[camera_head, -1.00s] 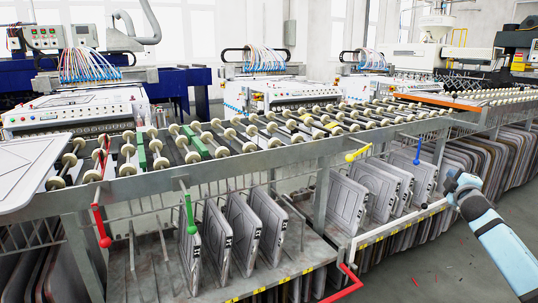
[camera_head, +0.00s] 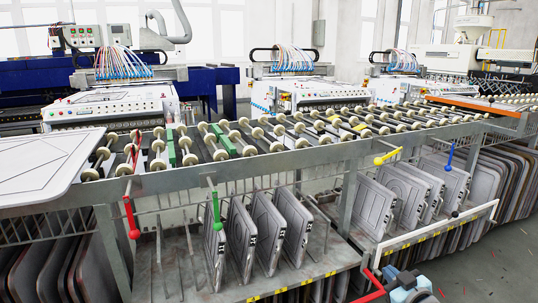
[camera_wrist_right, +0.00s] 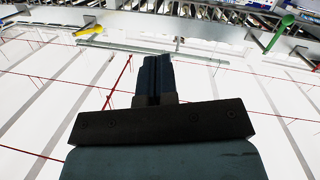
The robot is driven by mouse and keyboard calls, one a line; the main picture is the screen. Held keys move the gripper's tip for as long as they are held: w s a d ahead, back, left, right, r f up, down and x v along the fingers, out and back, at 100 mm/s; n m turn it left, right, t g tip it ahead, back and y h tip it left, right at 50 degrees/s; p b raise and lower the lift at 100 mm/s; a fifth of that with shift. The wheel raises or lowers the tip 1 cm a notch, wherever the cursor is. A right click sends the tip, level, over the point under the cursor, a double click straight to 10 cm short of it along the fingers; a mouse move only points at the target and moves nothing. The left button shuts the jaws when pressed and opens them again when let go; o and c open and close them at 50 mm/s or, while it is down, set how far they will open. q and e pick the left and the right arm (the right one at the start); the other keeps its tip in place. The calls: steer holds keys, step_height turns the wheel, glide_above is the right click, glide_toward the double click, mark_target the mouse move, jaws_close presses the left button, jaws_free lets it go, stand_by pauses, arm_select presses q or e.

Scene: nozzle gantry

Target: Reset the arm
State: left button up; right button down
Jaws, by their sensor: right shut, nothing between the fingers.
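My right gripper is in the right wrist view (camera_wrist_right: 153,78), with its two dark fingers together and nothing between them. In the head view, my right arm (camera_head: 408,287) shows only as a small blue and grey part at the bottom edge, in front of the lower rack. I cannot make out its fingertips there. My left arm and gripper are not in the head view.
A long roller conveyor (camera_head: 350,142) crosses the view. Red (camera_head: 134,233), green (camera_head: 216,210), yellow (camera_head: 379,161) and blue (camera_head: 448,165) ball-ended levers stick out from its front. Grey panels (camera_head: 296,228) stand in the rack below. Open floor (camera_head: 480,270) lies at the lower right.

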steer(key=s+a+r+y, duration=0.2)
steer(key=s+a+y, duration=0.3)
steer(key=s+a, duration=1.4)
steer(key=s+a+r+m+t+p, duration=0.15)
steer(key=s+r+p, duration=0.35)
steer(key=s+r, duration=0.5)
arm_select(q)
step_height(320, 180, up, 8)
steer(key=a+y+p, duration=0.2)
steer(key=p, duration=0.9)
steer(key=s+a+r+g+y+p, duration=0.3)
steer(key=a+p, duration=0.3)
steer(key=p, duration=1.9)
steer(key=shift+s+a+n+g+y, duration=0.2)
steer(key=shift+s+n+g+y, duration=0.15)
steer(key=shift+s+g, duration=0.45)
arm_select(e)
steer(key=s+d+r+m+g+h, duration=0.1)
steer(key=s+d+r+g+h, duration=0.1)
steer(key=d+r+g+h, duration=0.3)
steer(key=d+r+g, duration=0.1)
steer(key=d, duration=0.2)
steer(key=shift+s+g, duration=0.35)
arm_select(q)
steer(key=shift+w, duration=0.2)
arm_select(e)
steer(key=shift+d+r, duration=0.1)
steer(key=shift+r, duration=0.05)
